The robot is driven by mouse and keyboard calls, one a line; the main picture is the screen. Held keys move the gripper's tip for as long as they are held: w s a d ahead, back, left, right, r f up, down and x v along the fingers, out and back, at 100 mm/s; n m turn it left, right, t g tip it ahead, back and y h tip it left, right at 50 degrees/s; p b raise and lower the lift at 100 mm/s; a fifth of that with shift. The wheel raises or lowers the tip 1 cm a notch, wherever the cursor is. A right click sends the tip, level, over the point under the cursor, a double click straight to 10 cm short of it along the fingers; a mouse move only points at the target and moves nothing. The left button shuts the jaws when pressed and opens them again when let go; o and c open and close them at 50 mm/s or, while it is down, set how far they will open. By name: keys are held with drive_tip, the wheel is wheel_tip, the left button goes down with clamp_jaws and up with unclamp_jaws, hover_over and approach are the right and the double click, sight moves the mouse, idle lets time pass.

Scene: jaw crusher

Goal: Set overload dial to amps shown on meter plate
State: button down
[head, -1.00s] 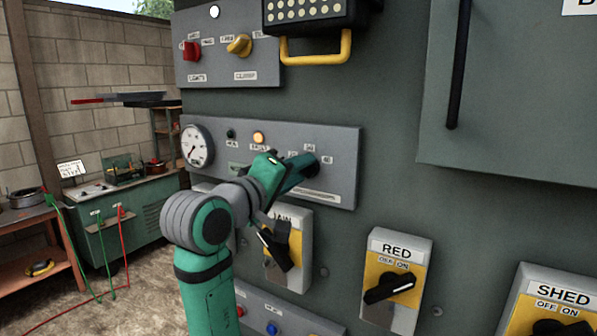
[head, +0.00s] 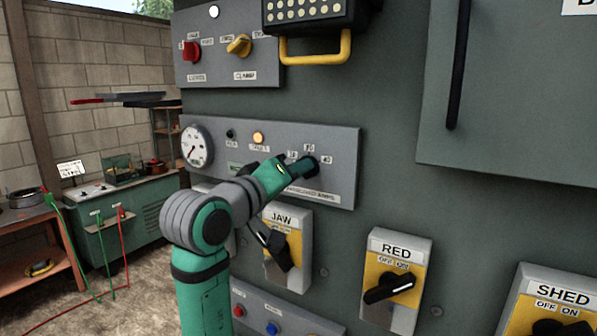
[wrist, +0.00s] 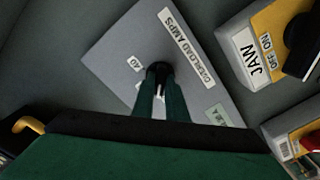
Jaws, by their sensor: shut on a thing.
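The overload dial (head: 310,164) is a dark knob on the grey panel. My gripper (head: 300,170) is shut on it; in the wrist view the two fingers (wrist: 160,92) close around the black dial (wrist: 159,70). Small number labels ring the dial; a 40 label (wrist: 135,62) shows in the wrist view. The dial's pointer is hidden. The OVERLOAD AMPS label (wrist: 187,47) is beside the dial. A round white meter (head: 196,146) is at the panel's left; its figures are too small to read. A small green plate (head: 235,168) sits right of it, unreadable.
JAW (head: 283,245) and RED (head: 394,283) switch boxes stick out below the panel, with SHED (head: 553,310) at lower right. A yellow handle (head: 316,50) juts out above. An amber lamp (head: 259,138) is above the arm. A bench (head: 28,225) stands left.

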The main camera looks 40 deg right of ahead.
drive_tip(key=shift+m, duration=4.2)
drive_tip(key=shift+s, duration=0.1)
drive_tip(key=c, duration=1.8)
unclamp_jaws()
drive_tip(key=shift+o, duration=0.2)
drive_tip(key=v, duration=1)
drive_tip(key=shift+s+a, duration=0.15)
drive_tip(key=shift+a, duration=0.2)
